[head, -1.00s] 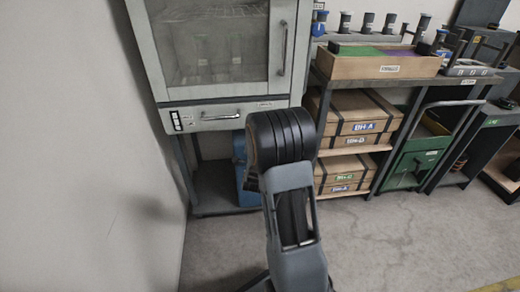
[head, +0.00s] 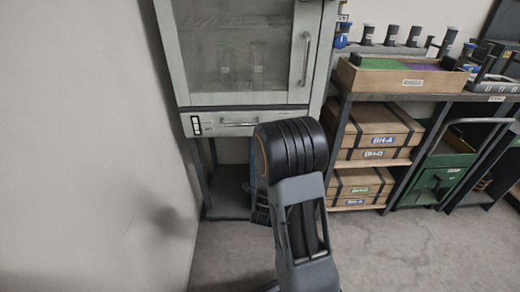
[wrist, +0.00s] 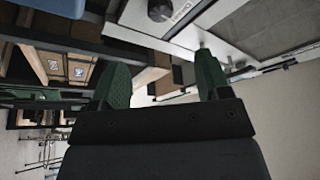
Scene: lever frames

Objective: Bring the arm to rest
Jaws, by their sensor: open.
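My gripper (wrist: 160,75) shows in the wrist view with its two green fingers spread apart and nothing between them. In that view the cabinet front and shelving lie beyond the fingers, seen tilted. In the head view my arm rises in the lower middle, in front of the cabinet and its stand. My gripper's fingers are hidden in the head view.
A grey cabinet (head: 185,62) with a glass door and a drawer (head: 275,123) stands on legs behind my arm. To its right, a shelf (head: 450,97) holds a wooden tray (head: 400,80) and several boxes (head: 375,125). A green case (head: 435,180) is further right. A bare wall (head: 80,150) is close on the left.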

